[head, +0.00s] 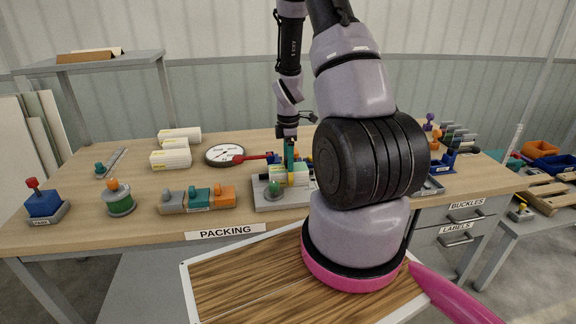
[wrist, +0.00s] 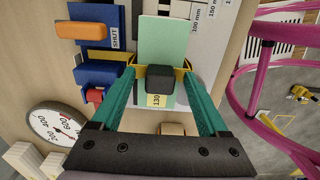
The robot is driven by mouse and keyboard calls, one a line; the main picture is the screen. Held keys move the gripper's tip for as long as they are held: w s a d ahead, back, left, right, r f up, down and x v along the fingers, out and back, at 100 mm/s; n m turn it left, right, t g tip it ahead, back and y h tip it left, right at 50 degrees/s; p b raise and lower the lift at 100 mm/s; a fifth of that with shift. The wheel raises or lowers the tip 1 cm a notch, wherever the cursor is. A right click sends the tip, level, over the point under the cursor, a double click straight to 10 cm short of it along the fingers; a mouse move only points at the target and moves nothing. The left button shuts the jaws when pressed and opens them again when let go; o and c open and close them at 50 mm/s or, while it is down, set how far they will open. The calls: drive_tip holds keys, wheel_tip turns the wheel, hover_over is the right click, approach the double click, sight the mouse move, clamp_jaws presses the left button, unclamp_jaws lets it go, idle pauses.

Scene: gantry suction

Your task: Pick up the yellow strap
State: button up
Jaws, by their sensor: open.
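The yellow strap (wrist: 141,71) shows in the wrist view as a narrow band across a pale green block (wrist: 162,38), with a black buckle-like piece (wrist: 160,80) at its middle. A yellow tag marked 130 lies just below that piece. My gripper (wrist: 160,73) is open, its teal fingers on either side of the block and close to the strap's ends; I cannot tell whether they touch. In the head view my gripper (head: 290,160) points down over the grey fixture (head: 268,200), and my arm hides much of the strap and the fixture's right side.
On the packing table (head: 140,225) stand a white dial gauge (head: 224,154), white boxes (head: 171,158) and several coloured control blocks (head: 198,198). A wood-topped surface (head: 235,285) is nearer me.

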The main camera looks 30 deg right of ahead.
clamp_jaws()
